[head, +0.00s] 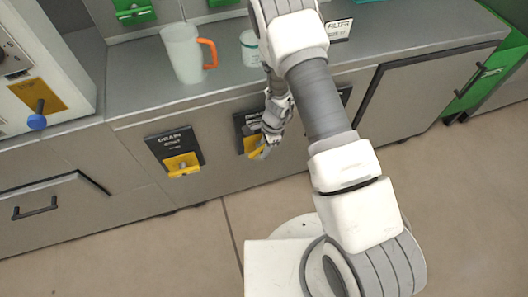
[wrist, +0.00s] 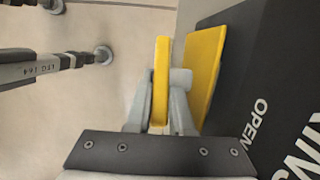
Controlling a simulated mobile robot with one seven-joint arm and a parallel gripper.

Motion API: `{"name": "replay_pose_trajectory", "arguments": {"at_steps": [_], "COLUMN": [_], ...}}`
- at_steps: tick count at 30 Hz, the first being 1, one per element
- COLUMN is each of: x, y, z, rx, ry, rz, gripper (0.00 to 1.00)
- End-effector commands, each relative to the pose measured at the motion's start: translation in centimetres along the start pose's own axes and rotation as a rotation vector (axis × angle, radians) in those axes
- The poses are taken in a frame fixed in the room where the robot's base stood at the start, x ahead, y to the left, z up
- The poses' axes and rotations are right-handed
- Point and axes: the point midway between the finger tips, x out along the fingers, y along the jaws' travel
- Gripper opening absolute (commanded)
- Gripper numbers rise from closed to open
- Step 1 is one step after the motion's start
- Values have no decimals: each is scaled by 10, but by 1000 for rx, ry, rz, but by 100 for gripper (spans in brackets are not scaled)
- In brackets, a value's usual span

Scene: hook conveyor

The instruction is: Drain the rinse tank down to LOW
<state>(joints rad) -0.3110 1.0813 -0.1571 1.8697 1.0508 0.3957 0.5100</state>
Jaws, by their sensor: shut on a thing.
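In the wrist view my gripper (wrist: 160,100) is shut on a yellow valve handle (wrist: 163,60), one finger on each side of it. A yellow plate (wrist: 208,60) sits behind the handle on a dark panel (wrist: 262,60) lettered "OPEN" and, cut off, what seems to be "RINS". In the head view my gripper (head: 268,138) is at the middle dark panel on the cabinet front, partly covering its yellow valve (head: 251,146). A second dark panel (head: 168,143), lettered "DRAIN", with its own yellow valve (head: 183,166), is to the left. I cannot see a tank level.
A clear pitcher (head: 182,55) with an orange handle and a white cup (head: 250,48) stand on the grey counter (head: 135,82) by a "FILTER" sign (head: 339,30). A blue-knobbed lever (head: 37,121) is at left. The floor (head: 180,250) in front is clear at left.

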Motion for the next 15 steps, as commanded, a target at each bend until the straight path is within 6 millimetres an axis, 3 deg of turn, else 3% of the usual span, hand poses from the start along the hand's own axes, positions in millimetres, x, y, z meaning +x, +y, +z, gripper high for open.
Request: {"name": "replay_pose_trajectory", "arguments": {"at_steps": [15], "x": [7], "y": [-1], "z": [-1], "rx": [4], "ry": [-429], "rz": [-4], "gripper": [0]}}
